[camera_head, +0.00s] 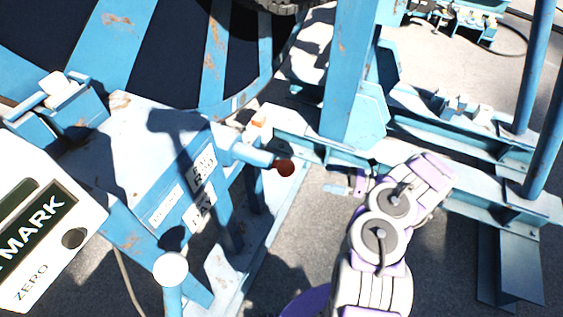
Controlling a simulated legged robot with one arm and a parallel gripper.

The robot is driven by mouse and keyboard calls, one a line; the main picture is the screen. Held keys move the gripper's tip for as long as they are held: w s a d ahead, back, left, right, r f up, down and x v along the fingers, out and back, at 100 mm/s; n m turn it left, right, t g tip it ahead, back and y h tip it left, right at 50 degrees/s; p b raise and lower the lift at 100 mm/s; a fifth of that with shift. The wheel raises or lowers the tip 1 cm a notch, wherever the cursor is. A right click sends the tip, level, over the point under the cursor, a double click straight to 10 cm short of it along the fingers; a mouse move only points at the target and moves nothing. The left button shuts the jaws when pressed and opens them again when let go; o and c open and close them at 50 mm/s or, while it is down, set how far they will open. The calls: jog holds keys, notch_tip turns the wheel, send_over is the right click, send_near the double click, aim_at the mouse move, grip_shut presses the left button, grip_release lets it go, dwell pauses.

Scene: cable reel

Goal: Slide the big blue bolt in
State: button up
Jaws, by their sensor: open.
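The big blue bolt (252,155) is a thick blue cylinder with a rusty red-brown end. It sticks out to the right from the blue frame's corner, near the middle of the camera_head view. My arm, white and lilac, rises from the bottom right of centre. My gripper (349,184) shows only in part, as small pale lilac pieces left of the arm's joints. It is open, to the right of the bolt's red end and apart from it. The arm hides part of it. The hole or seat for the bolt cannot be made out.
A blue frame top (125,165) with labels lies left of the bolt. A white panel marked "MARK" and "ZERO" (45,225) fills the lower left. A blue post (348,75) stands behind. Blue beams (450,140) cross the right. Grey ground shows below the bolt.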

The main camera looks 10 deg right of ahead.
jog(key=b, duration=0.2)
send_near(284, 168)
jog(key=w+a+f, duration=0.1)
jog(key=w+a, duration=0.1)
jog(key=w+a+f, duration=0.1)
jog(key=w+a, duration=0.1)
jog(key=a, duration=0.1)
jog(key=w+a+f, duration=0.1)
jog(key=w+a, duration=0.1)
jog(key=a, duration=0.1)
jog(key=shift+a, duration=0.25)
